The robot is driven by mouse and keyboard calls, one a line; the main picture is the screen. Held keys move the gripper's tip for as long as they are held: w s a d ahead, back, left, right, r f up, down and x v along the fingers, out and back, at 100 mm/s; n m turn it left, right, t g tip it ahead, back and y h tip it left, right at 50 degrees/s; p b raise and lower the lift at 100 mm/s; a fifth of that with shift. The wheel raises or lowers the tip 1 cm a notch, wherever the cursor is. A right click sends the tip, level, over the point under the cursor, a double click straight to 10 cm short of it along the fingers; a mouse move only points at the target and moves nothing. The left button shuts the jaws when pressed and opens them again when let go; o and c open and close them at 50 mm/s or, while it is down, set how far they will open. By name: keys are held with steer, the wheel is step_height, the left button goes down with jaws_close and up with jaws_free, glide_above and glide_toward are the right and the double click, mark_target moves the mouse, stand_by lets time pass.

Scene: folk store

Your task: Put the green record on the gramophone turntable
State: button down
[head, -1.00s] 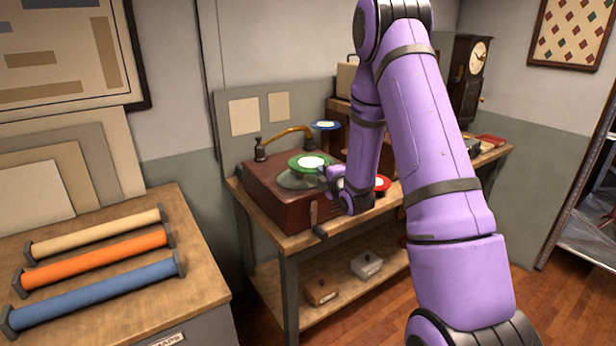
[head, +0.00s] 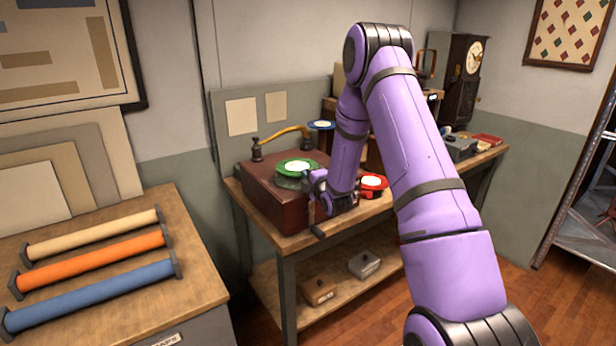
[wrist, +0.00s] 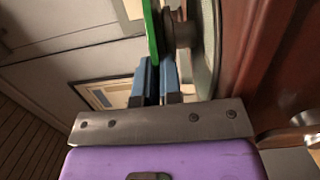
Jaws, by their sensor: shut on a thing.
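The green record (head: 294,168) has a pale label and lies roughly level just above the turntable (head: 288,184) of the gramophone (head: 262,196), a dark red-brown box. In the wrist view, the green record (wrist: 152,32) shows edge-on, beside the turntable (wrist: 208,45) with its dark centre piece between them; a gap seems to remain at the edge. My gripper (wrist: 157,75) has its blue fingers close together at the record's rim, shut on it. In the head view, my gripper (head: 312,180) is at the record's right side. The exact contact with the turntable is hard to tell.
The brass tone arm (head: 285,134) stands behind the turntable. A crank (head: 318,231) sticks out in front. A red record (head: 373,183) is right of my wrist, and a blue record (head: 321,125) is behind. Paper rolls (head: 95,262) lie on the left cabinet.

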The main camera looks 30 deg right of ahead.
steer(key=shift+f, duration=0.1)
steer(key=c, duration=1.3)
jaws_free()
steer(key=s+a, duration=0.1)
steer(key=s, duration=1.1)
steer(key=s+a+r+m+g, duration=0.3)
steer(key=a+r+m, duration=0.1)
steer(key=r, duration=0.5)
steer(key=s+a+r+m+g, duration=0.3)
steer(key=a+r+m, duration=0.15)
steer(key=r, duration=0.45)
steer(key=s+a+r+m+g, duration=0.2)
steer(key=s+a, duration=0.1)
steer(key=s, duration=0.6)
steer(key=s+a+r+m+g+y, duration=0.1)
steer(key=s+a+r+m+g, duration=0.1)
steer(key=s, duration=0.7)
steer(key=s+a+r+m+g, duration=0.2)
steer(key=s+a+r+m, duration=0.2)
steer(key=s, duration=0.5)
steer(key=shift+r+m+g+y, duration=0.1)
steer(key=shift+m+g+y, duration=0.2)
steer(key=shift+g, duration=0.1)
